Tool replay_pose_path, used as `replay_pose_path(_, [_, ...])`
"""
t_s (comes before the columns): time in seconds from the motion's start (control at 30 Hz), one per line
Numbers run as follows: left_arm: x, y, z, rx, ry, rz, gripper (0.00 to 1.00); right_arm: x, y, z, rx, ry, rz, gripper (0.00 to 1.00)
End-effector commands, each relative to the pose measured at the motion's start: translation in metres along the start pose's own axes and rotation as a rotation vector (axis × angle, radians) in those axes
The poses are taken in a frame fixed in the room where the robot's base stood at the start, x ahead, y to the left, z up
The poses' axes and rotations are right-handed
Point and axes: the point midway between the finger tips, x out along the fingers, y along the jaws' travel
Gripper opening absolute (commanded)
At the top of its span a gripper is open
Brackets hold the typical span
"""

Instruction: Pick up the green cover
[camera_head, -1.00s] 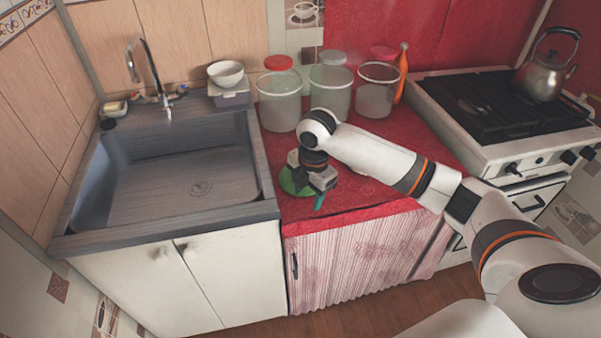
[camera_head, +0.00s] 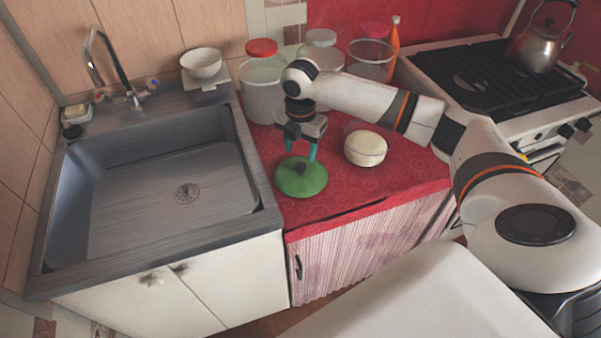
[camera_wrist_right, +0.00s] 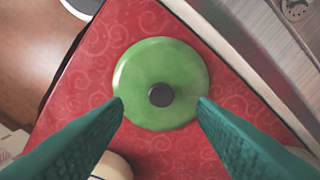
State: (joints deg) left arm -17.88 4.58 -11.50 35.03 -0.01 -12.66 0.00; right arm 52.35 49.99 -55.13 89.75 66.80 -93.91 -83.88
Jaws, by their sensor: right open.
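The green cover (camera_head: 300,187) is a round lid with a dark knob in its middle. It lies flat on the red counter, right of the sink. In the right wrist view the cover (camera_wrist_right: 160,62) is whole and centred, its knob between the fingers. My right gripper (camera_head: 300,148) is above the cover, with its teal fingers pointing down, open and empty. In the wrist view the open fingers (camera_wrist_right: 160,106) are apart on either side of the cover's near part. My left gripper is not in view.
A round cream-topped container (camera_head: 365,150) stands right of the cover. Lidded jars (camera_head: 262,95) and an open clear jar (camera_head: 370,62) stand behind. The sink (camera_head: 160,170) is at left, the stove (camera_head: 490,85) at right. The red counter (camera_head: 350,185) is clear in front.

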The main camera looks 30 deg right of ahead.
Motion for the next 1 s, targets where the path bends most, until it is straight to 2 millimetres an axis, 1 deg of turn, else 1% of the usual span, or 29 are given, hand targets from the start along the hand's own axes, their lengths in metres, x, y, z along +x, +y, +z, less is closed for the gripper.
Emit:
replay_pose_path(0.17, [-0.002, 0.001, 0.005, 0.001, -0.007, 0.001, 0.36, 0.013, 0.0, 0.0, 0.001, -0.001, 0.002, 0.52])
replay_pose_path(0.3, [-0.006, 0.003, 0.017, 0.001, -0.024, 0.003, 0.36, 0.034, 0.001, -0.003, 0.0, -0.002, 0.002, 0.52])
replay_pose_path(0.43, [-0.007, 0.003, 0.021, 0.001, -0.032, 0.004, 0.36, 0.051, 0.001, -0.003, 0.001, 0.0, 0.002, 0.52])
replay_pose_path(0.53, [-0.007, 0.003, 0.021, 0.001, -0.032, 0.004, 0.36, 0.057, 0.001, -0.003, 0.0, 0.0, -0.001, 0.52])
replay_pose_path(0.73, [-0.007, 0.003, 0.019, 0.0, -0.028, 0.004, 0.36, 0.058, 0.001, -0.003, -0.001, 0.001, -0.001, 0.52])
replay_pose_path(0.77, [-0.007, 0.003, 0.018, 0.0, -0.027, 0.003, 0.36, 0.058, 0.001, -0.003, -0.001, 0.001, -0.001, 0.51])
replay_pose_path(1.0, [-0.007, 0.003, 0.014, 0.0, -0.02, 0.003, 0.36, 0.057, 0.001, -0.003, 0.0, 0.001, -0.001, 0.12])
